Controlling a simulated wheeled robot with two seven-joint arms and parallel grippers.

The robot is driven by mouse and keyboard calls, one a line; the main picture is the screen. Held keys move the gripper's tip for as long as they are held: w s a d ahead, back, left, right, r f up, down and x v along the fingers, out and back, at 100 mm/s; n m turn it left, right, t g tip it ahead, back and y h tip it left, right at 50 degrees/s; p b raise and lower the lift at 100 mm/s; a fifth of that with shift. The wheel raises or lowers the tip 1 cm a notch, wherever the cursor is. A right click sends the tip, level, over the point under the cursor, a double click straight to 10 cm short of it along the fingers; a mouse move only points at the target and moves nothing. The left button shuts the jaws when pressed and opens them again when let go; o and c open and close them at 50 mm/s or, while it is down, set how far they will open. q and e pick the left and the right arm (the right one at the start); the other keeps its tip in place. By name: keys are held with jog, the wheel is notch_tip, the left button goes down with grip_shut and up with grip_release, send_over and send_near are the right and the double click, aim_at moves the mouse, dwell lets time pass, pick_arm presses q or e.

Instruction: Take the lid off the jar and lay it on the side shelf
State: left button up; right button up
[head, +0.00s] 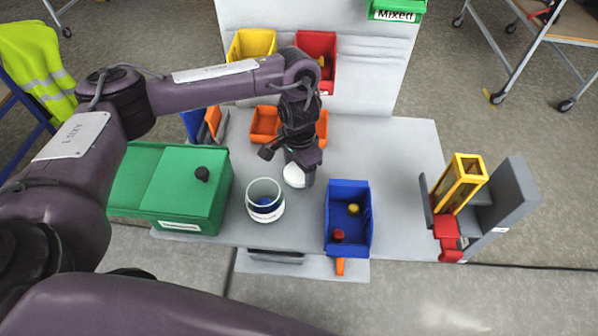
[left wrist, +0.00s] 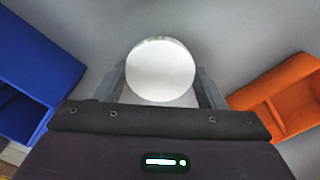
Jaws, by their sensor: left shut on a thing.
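The jar (head: 265,208) is a pale open-topped cylinder standing on the grey table, with something blue inside. The lid (head: 294,175) is a white round piece, right of the jar and apart from its mouth. My left gripper (head: 299,167) points down and is shut on the lid. In the left wrist view the lid (left wrist: 160,72) shows as a pale disc between the two fingers (left wrist: 160,85). A grey stepped unit (head: 512,198) at the table's right end looks like the side shelf. My right gripper is not in view.
A blue bin (head: 363,225) with small red and yellow items stands right of the lid. A green box (head: 205,217) is left of the jar. Orange bins (head: 264,121) lie behind the gripper. A yellow frame (head: 455,180) stands by the grey unit. The table (head: 405,165) is clear right of the blue bin.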

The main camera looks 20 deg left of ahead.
pick_arm(q)
jog(key=shift+f, duration=0.65)
jog(key=o, duration=1.1)
